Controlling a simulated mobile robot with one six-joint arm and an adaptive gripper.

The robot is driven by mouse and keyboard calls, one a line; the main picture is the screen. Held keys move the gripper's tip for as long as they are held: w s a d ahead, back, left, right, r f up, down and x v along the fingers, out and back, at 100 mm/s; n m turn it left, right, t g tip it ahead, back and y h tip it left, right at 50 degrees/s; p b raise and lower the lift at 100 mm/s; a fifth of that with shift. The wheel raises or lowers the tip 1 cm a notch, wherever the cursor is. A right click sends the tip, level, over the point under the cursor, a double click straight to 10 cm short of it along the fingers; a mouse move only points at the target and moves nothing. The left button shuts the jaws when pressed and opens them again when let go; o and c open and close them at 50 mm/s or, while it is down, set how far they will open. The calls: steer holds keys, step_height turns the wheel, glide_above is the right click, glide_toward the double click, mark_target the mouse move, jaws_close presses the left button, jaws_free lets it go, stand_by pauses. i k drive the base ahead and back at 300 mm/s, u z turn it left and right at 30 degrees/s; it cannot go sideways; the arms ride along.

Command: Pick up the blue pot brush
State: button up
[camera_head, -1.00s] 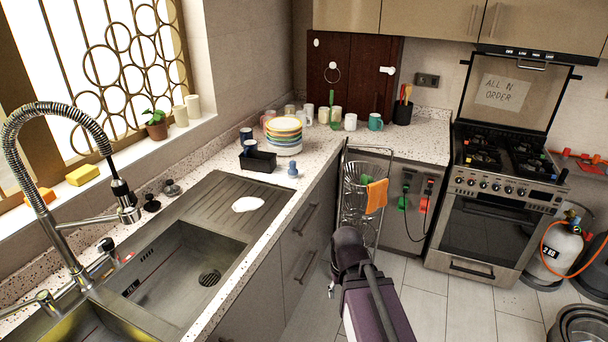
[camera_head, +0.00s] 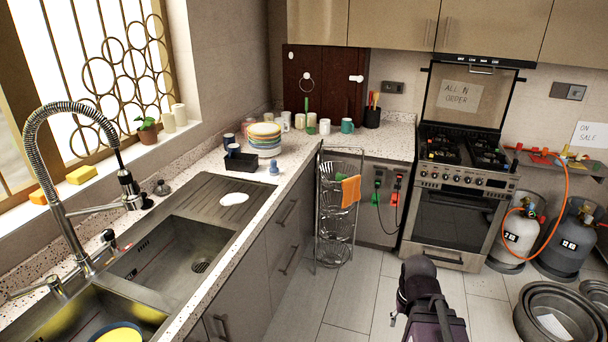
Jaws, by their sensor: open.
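A small blue object with a rounded top, which looks like the blue pot brush (camera_head: 274,166), stands on the speckled countertop (camera_head: 262,190). It is near the counter's front edge, right of the black caddy and in front of the stacked bowls. Part of my dark purple and black arm shows at the lower right, over the floor and well away from the brush. My gripper's fingers do not show.
A black caddy (camera_head: 241,160) and stacked bowls (camera_head: 264,140) stand close to the brush. The steel sink (camera_head: 165,262) and tall tap (camera_head: 62,190) are at left. A wire rack (camera_head: 333,215) stands by the cabinets. Pots (camera_head: 556,318) and gas cylinders (camera_head: 520,236) are at right. Middle floor is clear.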

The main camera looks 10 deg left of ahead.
mark_target(274, 170)
steer(key=z, duration=0.05)
steer(key=k, duration=0.5)
steer(key=z, duration=0.35)
steer(key=i, duration=2.4)
steer(key=u, duration=1.25)
steer(key=i, duration=0.9)
steer(key=u, duration=0.6)
